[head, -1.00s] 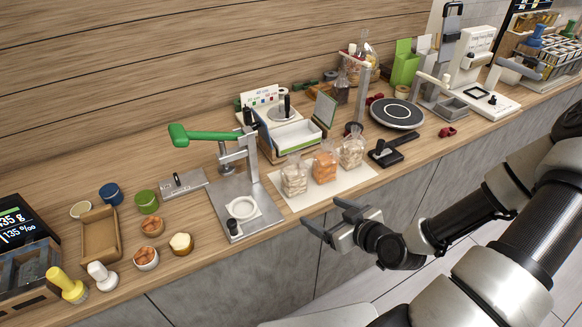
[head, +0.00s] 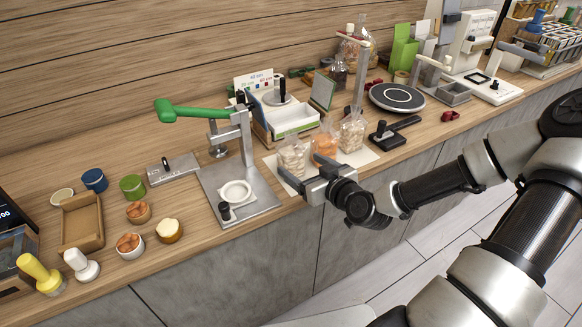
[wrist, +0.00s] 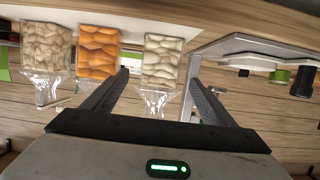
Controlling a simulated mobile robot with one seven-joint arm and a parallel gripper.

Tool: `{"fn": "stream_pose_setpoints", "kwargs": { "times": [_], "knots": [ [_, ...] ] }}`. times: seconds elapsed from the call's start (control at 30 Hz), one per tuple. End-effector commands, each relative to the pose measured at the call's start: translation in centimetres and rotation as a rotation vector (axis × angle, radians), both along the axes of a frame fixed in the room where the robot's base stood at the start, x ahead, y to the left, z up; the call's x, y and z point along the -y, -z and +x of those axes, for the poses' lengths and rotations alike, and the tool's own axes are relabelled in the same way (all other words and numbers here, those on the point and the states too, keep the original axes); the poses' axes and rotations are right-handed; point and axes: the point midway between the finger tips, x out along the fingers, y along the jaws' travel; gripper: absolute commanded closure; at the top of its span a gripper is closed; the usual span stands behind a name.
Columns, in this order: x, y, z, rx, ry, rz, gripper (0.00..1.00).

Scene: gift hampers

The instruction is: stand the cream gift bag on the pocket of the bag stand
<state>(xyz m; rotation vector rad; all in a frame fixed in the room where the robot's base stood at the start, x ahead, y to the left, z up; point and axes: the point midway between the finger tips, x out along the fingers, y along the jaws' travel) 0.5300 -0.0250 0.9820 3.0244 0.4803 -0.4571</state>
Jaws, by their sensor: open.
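The cream gift bag (head: 291,156) is a clear bag with pale contents. It stands upright at the left end of a row of three filled bags on a white mat. My gripper (head: 304,170) is open and in front of the row, close to this bag. In the wrist view, which looks inverted, the cream bag (wrist: 163,60) lies between the lines of the two open fingers (wrist: 158,80). I see no contact. A grey open holder (head: 453,94) beside a post at the back right may be the bag stand; I cannot tell for sure.
An orange-filled bag (head: 325,144) stands close beside the cream one, then a tan-filled bag (head: 352,134). A metal press with a green handle (head: 205,111) stands left of them. A black tool (head: 394,131) and a round dark plate (head: 397,97) lie to the right.

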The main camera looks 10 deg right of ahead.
Motion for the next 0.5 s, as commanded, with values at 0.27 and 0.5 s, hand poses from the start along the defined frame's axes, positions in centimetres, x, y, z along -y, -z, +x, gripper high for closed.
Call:
{"fn": "stream_pose_setpoints", "kwargs": {
  "times": [0.27, 0.5],
  "knots": [
    [-0.7, 0.7, 2.1, 0.0, 0.001, 0.001, 0.22],
    [-1.8, 1.8, 5.3, 0.001, -0.001, 0.001, 0.22]
  ]
}}
